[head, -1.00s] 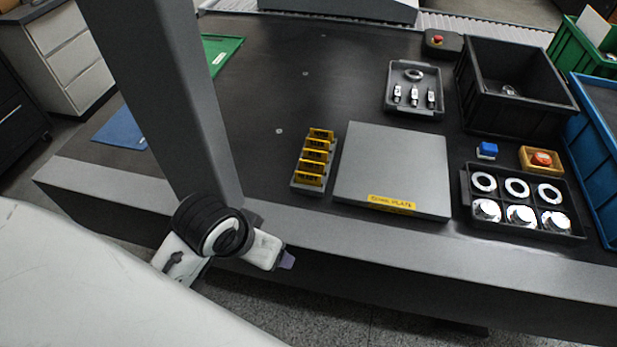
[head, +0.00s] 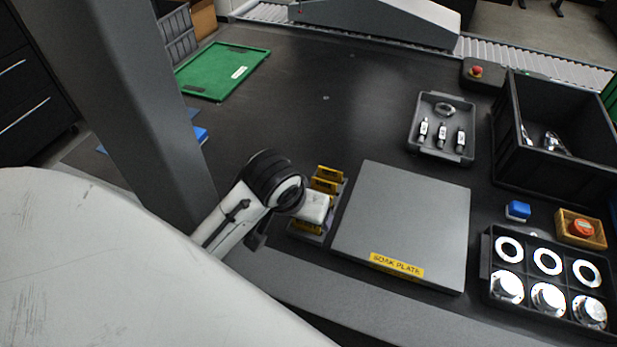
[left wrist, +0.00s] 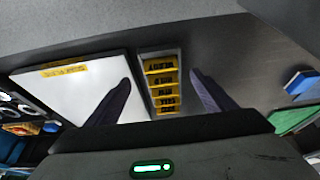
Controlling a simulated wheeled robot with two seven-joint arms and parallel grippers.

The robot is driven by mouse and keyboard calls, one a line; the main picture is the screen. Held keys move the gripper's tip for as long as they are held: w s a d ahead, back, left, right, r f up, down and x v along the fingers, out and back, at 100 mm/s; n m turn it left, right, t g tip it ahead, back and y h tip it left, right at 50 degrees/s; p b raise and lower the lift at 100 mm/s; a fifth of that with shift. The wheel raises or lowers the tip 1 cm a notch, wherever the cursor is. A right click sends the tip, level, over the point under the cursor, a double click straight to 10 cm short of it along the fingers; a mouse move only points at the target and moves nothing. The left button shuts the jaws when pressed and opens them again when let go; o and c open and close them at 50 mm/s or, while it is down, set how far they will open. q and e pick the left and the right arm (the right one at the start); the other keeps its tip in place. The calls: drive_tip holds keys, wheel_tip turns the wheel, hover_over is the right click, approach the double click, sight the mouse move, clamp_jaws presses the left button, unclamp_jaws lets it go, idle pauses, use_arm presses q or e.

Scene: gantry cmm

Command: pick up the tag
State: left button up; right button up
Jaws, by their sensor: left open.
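Several yellow tags with black lettering stand in a row in a narrow grey rack; in the head view a tag (head: 329,172) shows at the rack's far end. The rack (head: 338,192) is left of the soak plate, partly hidden by my left gripper. In the left wrist view the tags (left wrist: 162,84) and rack (left wrist: 145,54) lie between the fingers. My left gripper (left wrist: 158,98) is open and empty, pointing down at the rack; in the head view it is above the rack's near part (head: 316,222). My right gripper is not in view.
The grey soak plate (head: 405,215) is close on the rack's right. Beyond are a tray of rings and round metal parts (head: 487,272), a small parts tray (head: 428,148) and a black bin (head: 512,165). A grey post (head: 140,120) stands left. The table's middle is clear.

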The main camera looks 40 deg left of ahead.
sight(307, 227)
use_arm(q)
drive_tip(key=x, duration=0.6)
drive_tip(key=shift+w+a, duration=0.1)
drive_tip(key=shift+a, duration=0.05)
drive_tip(key=c, duration=1.1)
